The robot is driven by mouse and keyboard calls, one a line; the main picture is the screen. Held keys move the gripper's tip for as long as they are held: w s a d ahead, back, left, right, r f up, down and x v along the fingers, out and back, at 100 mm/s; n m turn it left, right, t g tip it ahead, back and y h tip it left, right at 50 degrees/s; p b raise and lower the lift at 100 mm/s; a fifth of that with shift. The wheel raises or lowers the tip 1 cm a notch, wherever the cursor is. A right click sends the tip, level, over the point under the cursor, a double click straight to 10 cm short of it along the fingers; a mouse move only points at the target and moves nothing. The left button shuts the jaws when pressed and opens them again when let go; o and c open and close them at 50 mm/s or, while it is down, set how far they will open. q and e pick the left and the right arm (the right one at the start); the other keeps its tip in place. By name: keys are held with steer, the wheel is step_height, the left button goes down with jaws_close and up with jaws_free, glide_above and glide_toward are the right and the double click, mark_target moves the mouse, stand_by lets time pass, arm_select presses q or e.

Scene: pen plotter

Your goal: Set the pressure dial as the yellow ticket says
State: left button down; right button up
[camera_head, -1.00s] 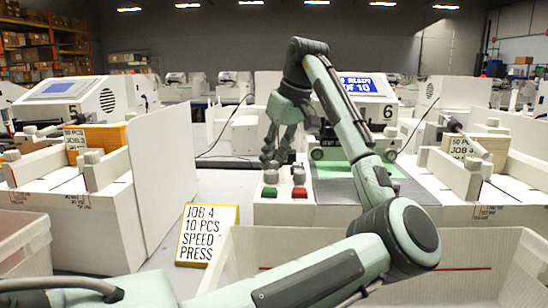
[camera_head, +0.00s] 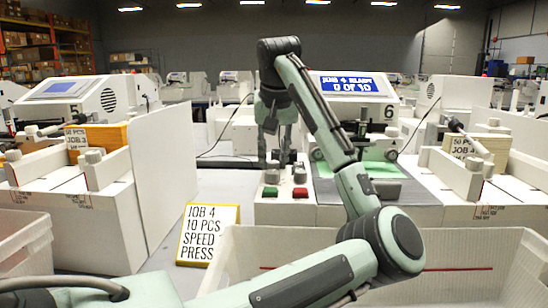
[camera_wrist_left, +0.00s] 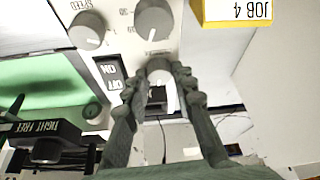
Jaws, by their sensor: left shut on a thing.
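The yellow-framed ticket (camera_head: 207,235) stands at the front, reading JOB 4, 10 PCS, SPEED and PRESS; the bin hides its right side and the values. My left gripper (camera_head: 276,164) points down over the plotter's control panel. In the wrist view my left gripper (camera_wrist_left: 162,72) is shut on a grey knob (camera_wrist_left: 159,66), whose label I cannot read. A second knob (camera_wrist_left: 153,19) and the speed knob (camera_wrist_left: 87,31) are beside it. The plotter display (camera_head: 348,84) reads JOB 4 READY, 0 OF 10. My right gripper is out of view.
A green button (camera_head: 270,192) and a red button (camera_head: 300,192) are just in front of the gripper. An ON switch (camera_wrist_left: 109,76) is left of it in the wrist view. A white bin (camera_head: 490,245) fills the front right; a white divider (camera_head: 163,180) stands left.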

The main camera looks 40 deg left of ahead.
arm_select(q)
steer(key=shift+m, duration=0.6)
steer(key=shift+m+h, duration=0.3)
steer(key=c, duration=1.3)
jaws_free()
steer(key=shift+t, duration=0.3)
steer(key=shift+o, duration=0.2)
steer(key=v, duration=1.2)
